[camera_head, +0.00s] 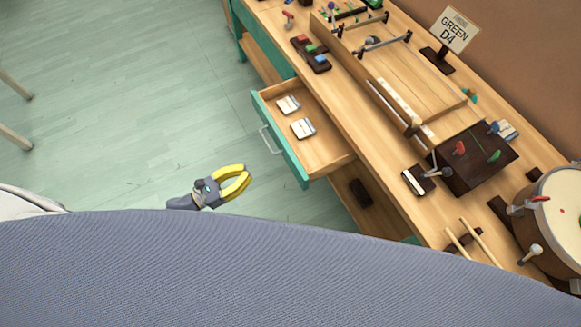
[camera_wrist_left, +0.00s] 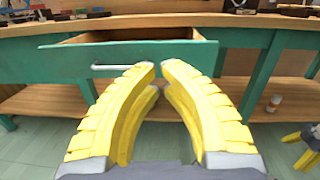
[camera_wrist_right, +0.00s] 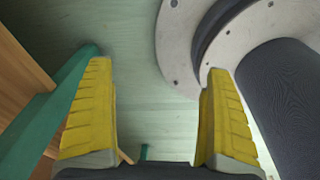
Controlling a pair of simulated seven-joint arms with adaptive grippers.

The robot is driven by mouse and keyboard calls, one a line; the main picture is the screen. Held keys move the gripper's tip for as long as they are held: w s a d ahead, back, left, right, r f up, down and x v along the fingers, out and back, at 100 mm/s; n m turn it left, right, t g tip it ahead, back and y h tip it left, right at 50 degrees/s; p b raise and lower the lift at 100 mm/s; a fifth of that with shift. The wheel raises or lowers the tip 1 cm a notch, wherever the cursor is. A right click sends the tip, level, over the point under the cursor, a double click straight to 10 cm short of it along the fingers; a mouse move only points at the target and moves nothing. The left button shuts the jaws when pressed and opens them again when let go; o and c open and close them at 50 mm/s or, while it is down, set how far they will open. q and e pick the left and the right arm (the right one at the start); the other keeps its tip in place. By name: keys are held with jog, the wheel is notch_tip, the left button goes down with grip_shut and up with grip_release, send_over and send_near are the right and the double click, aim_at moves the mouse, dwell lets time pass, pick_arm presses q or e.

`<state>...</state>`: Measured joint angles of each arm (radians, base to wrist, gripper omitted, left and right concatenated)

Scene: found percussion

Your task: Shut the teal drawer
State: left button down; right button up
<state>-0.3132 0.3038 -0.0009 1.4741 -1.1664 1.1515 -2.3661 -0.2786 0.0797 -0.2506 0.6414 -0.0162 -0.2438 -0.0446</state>
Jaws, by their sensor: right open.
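The teal drawer (camera_head: 291,160) is pulled out of the wooden bench, its wood inside showing with two small white-labelled packets (camera_head: 288,105) in it. Its teal front also shows in the left wrist view (camera_wrist_left: 70,66), with a pale bar handle (camera_head: 267,140). My left gripper (camera_head: 247,172) has its yellow fingertips drawn together, with nothing between them. It is in front of the drawer front, apart from it in the head view. My right gripper (camera_wrist_right: 158,67) is open and empty over the floor, beside a teal bench part; the head view does not show it.
The bench top (camera_head: 345,125) carries a wooden frame, a dark box (camera_head: 480,165), a drum (camera_head: 558,215), sticks and a "GREEN D4" sign (camera_head: 455,30). A lower shelf (camera_wrist_left: 50,104) runs beneath. The green floor (camera_head: 120,110) left of the drawer is clear.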

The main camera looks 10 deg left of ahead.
pick_arm(q)
notch_tip(320, 180, down, 3)
jog(key=s+d+m+g, duration=0.1)
jog(key=s+d, duration=0.1)
send_near(292, 166)
jog(key=shift+m+g, duration=0.3)
jog(key=shift+g, duration=0.1)
jog(key=x, duration=0.8)
jog(key=shift+w+r, duration=0.15)
jog(key=shift+r, duration=0.15)
pick_arm(e)
jog(key=s, duration=0.1)
jog(key=d+m, duration=0.1)
jog(key=s, duration=0.1)
jog(key=shift+s+d+f, duration=0.1)
jog(key=shift+s+d, duration=0.15)
jog(key=shift+s, duration=0.1)
pick_arm(q)
jog(key=shift+d, duration=0.1)
